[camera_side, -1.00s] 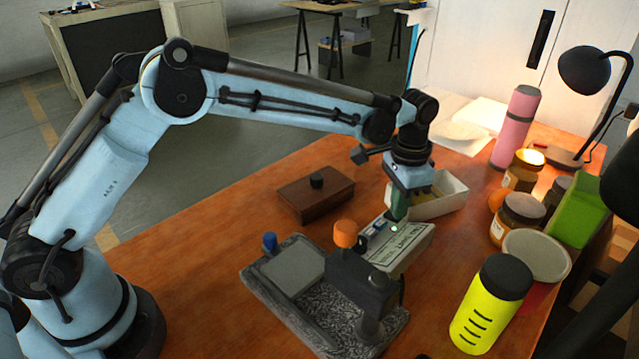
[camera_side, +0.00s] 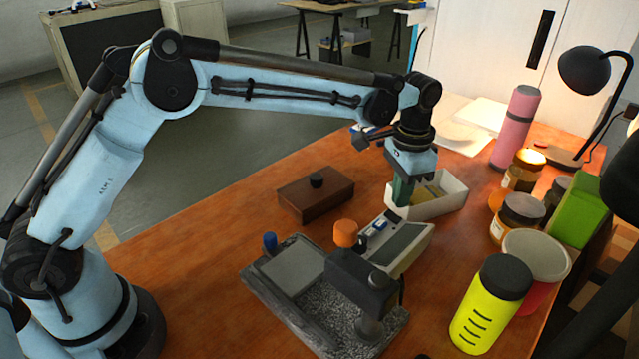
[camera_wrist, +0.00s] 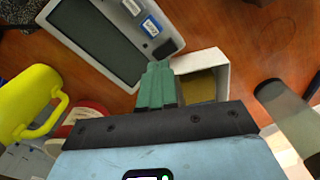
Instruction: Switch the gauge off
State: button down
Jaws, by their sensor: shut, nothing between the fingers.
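The gauge (camera_side: 400,245) is a white box with a sloped face on the bench, behind the grey granite stand. Its screen is dark and blank, and blue and pale keys show at its left end. In the wrist view the gauge (camera_wrist: 97,42) fills the upper left, its dark screen and key labels in plain sight. My gripper (camera_side: 402,200) has green fingers and is above and behind the gauge, clear of it. In the wrist view my gripper (camera_wrist: 157,68) is shut and empty, with its tips just below the key end of the gauge.
A white open bin (camera_side: 452,203) with yellow contents stands close behind my gripper. A wooden box (camera_side: 315,198) is at the left. The granite stand (camera_side: 285,268) with an orange knob (camera_side: 346,233) is in front. A yellow bottle (camera_side: 490,305) and jars line the right.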

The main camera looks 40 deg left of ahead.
aim_at(396, 218)
jog(key=shift+r, duration=1.9)
jog(key=s+a+r+n+t, duration=0.35)
jog(key=s+a+r, duration=0.35)
jog(key=s+a, duration=0.25)
jog(key=s+a+f+n+t, duration=0.2)
jog(key=s+a, duration=0.5)
jog(key=s, duration=0.4)
notch_tip(396, 218, down, 2)
jog(key=shift+s+f+t, duration=0.15)
jog(key=shift+s+t, duration=0.05)
jog(key=shift+t, duration=0.65)
jog(key=shift+n, duration=0.25)
